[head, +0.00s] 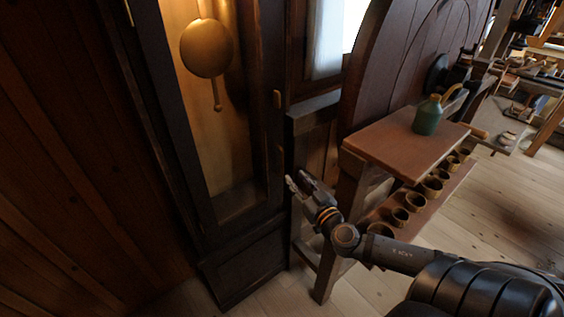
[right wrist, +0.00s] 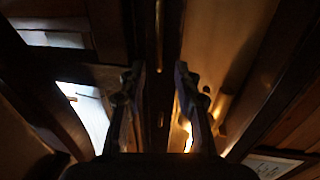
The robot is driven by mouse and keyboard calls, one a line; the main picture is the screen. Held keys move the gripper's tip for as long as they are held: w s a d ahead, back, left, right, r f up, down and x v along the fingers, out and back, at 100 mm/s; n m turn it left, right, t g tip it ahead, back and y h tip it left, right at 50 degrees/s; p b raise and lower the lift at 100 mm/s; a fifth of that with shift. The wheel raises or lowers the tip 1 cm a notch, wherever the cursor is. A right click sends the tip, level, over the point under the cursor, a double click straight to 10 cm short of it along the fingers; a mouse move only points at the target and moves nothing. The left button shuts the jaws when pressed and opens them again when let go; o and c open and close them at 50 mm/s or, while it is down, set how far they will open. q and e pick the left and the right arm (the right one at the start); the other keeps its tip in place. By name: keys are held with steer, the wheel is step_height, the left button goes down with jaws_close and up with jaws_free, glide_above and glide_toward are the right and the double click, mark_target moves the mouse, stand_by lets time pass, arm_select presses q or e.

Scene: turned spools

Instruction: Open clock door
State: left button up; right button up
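The tall dark clock case stands at left centre in the head view, with its long clock door (head: 268,150) closed. Behind the glass hang a round brass pendulum (head: 207,48) and its rod. A small brown knob or handle (head: 277,98) sits on the right side of the door. My right gripper (head: 302,181) is open, low beside the door's right edge and below the knob. In the right wrist view the two fingers (right wrist: 159,72) are apart, with a dark upright strip behind the gap; nothing is clearly held. I cannot tell whether they touch the case. My left gripper is out of view.
A plank wall (head: 70,150) closes the left side.

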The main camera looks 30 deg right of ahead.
mark_target(283, 163)
steer(key=w, duration=0.3)
steer(key=w+b, duration=0.1)
steer(key=w, duration=0.1)
steer(key=shift+w+d, duration=0.2)
steer(key=shift+d, duration=0.2)
steer(key=w, duration=0.1)
steer(key=w+p, duration=0.2)
steer(key=w, duration=0.1)
steer(key=shift+d+r, duration=0.2)
steer(key=shift+d, duration=0.05)
steer(key=shift+w+f, duration=0.2)
steer(key=shift+w, duration=0.25)
steer(key=shift+c, duration=0.4)
jaws_close()
